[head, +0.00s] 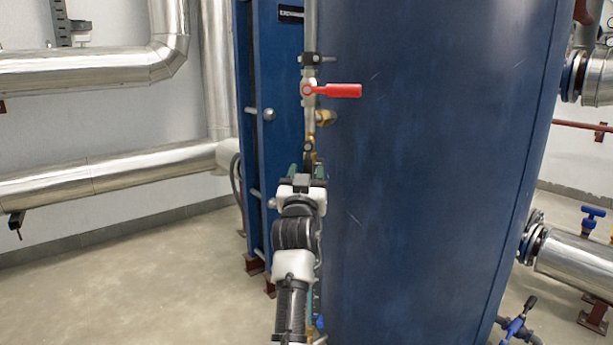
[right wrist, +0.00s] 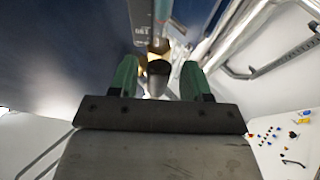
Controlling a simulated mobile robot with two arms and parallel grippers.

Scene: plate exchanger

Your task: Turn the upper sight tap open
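A small brass tap (head: 311,140) with a dark knob (head: 308,149) sits on the thin vertical pipe at the front edge of the blue tank, just beyond my right gripper (head: 307,172). In the right wrist view the dark knob (right wrist: 158,68) lies between the two green fingertips of my right gripper (right wrist: 158,78), with a visible gap on each side. The gripper is open; its depth around the knob is hard to tell. Brass (right wrist: 157,47) shows behind the knob. My arm hides what lies lower on the pipe. My left gripper is not in view.
Above on the same pipe is a valve with a red lever (head: 338,91) pointing right, and a brass fitting (head: 326,117) below it. The blue tank (head: 430,170) fills the right side. Silver pipes (head: 110,170) run along the left wall; the floor at left is clear.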

